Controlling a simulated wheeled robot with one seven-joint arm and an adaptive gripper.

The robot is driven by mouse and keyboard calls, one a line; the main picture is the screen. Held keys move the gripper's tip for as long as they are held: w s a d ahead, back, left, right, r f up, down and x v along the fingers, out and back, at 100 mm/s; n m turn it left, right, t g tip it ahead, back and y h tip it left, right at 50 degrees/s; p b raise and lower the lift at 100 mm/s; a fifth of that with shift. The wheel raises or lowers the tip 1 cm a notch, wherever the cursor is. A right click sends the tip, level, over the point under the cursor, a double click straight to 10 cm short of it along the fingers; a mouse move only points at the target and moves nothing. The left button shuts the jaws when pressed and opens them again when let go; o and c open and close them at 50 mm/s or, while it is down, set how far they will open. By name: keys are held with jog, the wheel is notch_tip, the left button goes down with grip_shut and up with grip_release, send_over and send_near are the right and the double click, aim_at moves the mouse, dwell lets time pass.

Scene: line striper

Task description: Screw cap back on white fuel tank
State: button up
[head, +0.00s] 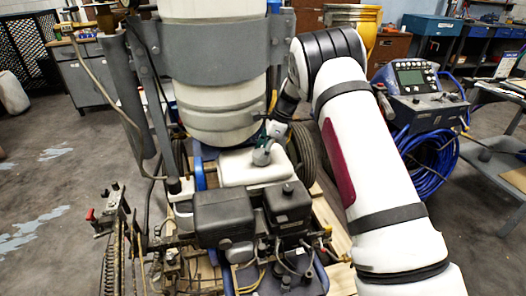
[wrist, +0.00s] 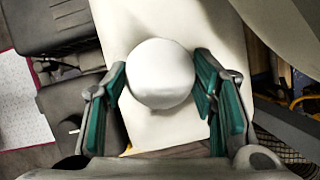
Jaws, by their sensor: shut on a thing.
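The white fuel tank (head: 253,173) sits on the line striper, behind the dark engine parts. In the wrist view the tank (wrist: 150,125) is a pale flat surface below the cap. The round, off-white cap (wrist: 160,73) lies between the teal finger pads of my gripper (wrist: 162,88), which is shut on it. In the head view my gripper (head: 267,146) is at the top of the tank, with the cap (head: 262,157) low between the fingers. The cap is at or just above the tank's top. The filler neck is hidden, so I cannot tell whether the threads are engaged.
A large white drum (head: 215,110) with a grey band stands right behind the tank. The dark engine (head: 225,213) is in front. A control unit (head: 415,85) with a blue hose coil (head: 430,155) stands at the right. Open floor (head: 50,165) lies at the left.

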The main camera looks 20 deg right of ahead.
jog(key=shift+f, duration=0.2)
dwell(0.3)
jog(key=shift+s+a+r+m+t+p, duration=0.15)
jog(key=shift+m+t+p, duration=0.3)
jog(key=shift+m, duration=0.55)
jog(key=shift+m+t, duration=0.25)
jog(key=shift+m, duration=0.45)
jog(key=shift+p, duration=0.3)
jog(key=shift+m+t+h+p, duration=0.4)
jog(key=shift+m+p, duration=0.15)
jog(key=shift+m, duration=0.55)
jog(key=shift+w+d+m, duration=0.25)
jog(key=shift+w+m, duration=0.05)
jog(key=shift+m, duration=0.4)
